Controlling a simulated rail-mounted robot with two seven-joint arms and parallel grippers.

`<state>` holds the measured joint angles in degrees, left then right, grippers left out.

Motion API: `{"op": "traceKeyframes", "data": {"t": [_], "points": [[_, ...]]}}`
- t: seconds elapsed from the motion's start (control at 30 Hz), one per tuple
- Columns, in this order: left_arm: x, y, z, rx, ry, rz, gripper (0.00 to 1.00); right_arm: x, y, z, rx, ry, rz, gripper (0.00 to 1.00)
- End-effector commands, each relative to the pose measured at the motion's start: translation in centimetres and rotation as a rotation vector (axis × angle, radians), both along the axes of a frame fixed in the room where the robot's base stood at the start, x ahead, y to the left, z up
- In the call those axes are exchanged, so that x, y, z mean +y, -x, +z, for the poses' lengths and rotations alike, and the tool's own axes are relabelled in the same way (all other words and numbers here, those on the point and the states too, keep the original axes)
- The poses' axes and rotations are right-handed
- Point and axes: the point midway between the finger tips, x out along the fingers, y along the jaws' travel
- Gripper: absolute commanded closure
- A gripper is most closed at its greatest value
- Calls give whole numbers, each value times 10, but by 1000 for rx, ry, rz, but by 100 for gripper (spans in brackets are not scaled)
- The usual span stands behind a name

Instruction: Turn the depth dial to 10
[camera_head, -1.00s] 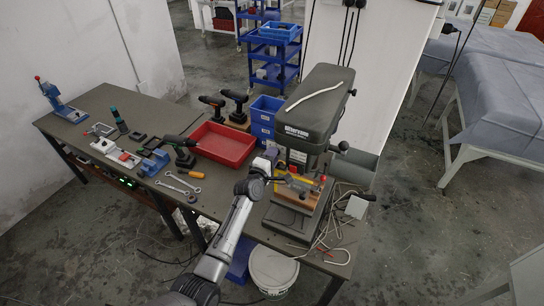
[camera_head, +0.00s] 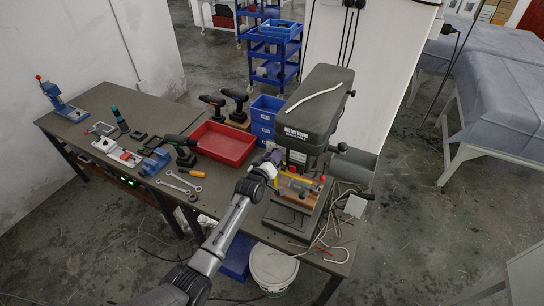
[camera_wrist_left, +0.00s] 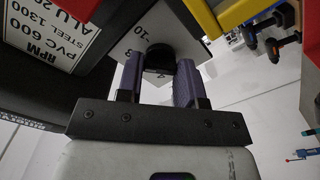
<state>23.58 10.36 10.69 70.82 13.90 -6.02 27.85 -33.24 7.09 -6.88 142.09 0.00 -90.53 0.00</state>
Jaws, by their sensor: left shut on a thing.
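The depth dial is a black round knob (camera_wrist_left: 160,57) on a white plate (camera_wrist_left: 145,35) with printed numbers, seen close up in the left wrist view. The number 10 is readable beside the knob; the fingers hide part of the scale, and I cannot tell the dial's setting. My left gripper (camera_wrist_left: 160,66) has its two dark fingers on either side of the knob and is shut on it. In the head view, my left gripper (camera_head: 274,157) is at the left side of the grey drill press (camera_head: 315,105), and the dial is hidden. My right gripper is not in view.
A red tray (camera_head: 222,145) and blue bins (camera_head: 263,118) stand left of and behind the press. Wrenches (camera_head: 180,184) and tools lie on the table's left. A white bucket (camera_head: 272,268) stands below the front edge.

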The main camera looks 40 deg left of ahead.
Motion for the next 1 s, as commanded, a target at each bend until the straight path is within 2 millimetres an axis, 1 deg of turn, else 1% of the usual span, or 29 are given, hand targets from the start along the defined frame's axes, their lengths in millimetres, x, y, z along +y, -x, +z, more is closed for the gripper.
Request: {"op": "traceKeyframes", "data": {"t": [0.3, 0.6, 0.8, 1.0], "points": [[0, 0, 0, 67, -296, -1, 90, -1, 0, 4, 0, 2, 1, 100], [0, 0, 0, 121, -545, 0, 90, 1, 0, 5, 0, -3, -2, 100], [-1, 0, 0, 149, -671, -1, 90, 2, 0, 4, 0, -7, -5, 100], [-1, 0, -1, 169, -755, 0, 90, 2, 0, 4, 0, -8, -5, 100]]}}
